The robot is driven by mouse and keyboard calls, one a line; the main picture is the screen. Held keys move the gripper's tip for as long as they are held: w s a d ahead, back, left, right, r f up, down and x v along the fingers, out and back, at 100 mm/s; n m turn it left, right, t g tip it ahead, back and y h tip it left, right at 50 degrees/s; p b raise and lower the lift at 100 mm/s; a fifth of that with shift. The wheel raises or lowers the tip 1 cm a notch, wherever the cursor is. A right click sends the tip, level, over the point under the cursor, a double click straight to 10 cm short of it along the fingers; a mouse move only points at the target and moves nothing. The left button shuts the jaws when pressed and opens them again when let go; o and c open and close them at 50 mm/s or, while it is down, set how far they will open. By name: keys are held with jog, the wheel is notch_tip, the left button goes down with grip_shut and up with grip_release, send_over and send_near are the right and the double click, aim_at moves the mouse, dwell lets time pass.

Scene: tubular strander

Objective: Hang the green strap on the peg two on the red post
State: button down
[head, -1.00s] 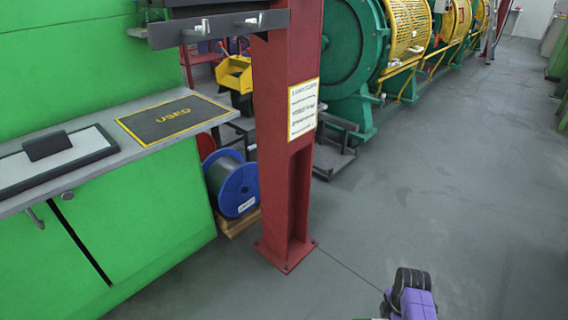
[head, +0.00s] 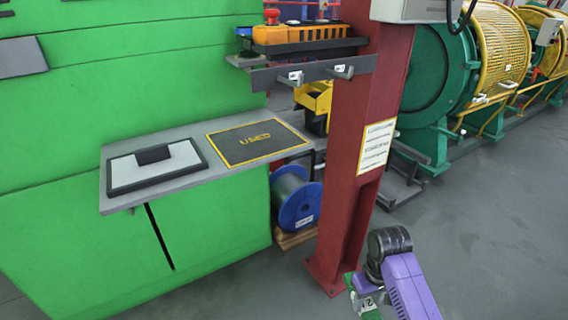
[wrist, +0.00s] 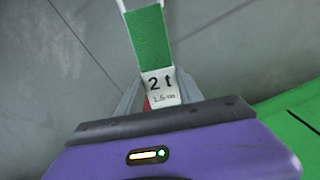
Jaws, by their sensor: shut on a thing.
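The green strap (wrist: 149,38) is in my gripper (wrist: 160,98) in the wrist view. A grey bar (head: 268,78) crosses the post, high above my gripper. It carries a left peg (head: 294,78) and a right peg (head: 343,71) with small tags. Their numbers are unreadable.
An orange tool and other items stand on a dark shelf (head: 313,47) above the bar. A grey box (head: 412,10) is at the post's top. Left is a green cabinet with a grey worktop (head: 118,203); a blue spool (head: 297,203) stands behind. Floor to the right is clear.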

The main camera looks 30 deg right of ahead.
jog(key=w+a+r+p, duration=0.1)
jog(key=a+r+p, duration=0.5)
jog(key=r, duration=0.5)
jog(key=w+a+r+n+p, duration=0.1)
jog(key=a+r+p, duration=0.6)
jog(key=r, duration=0.4)
jog(key=w+a+r+n+p, duration=0.1)
jog(key=a+r+p, duration=0.6)
jog(key=r, duration=0.4)
jog(key=shift+w+r, duration=0.3)
jog(key=shift+r, duration=0.05)
jog(key=shift+f, duration=0.1)
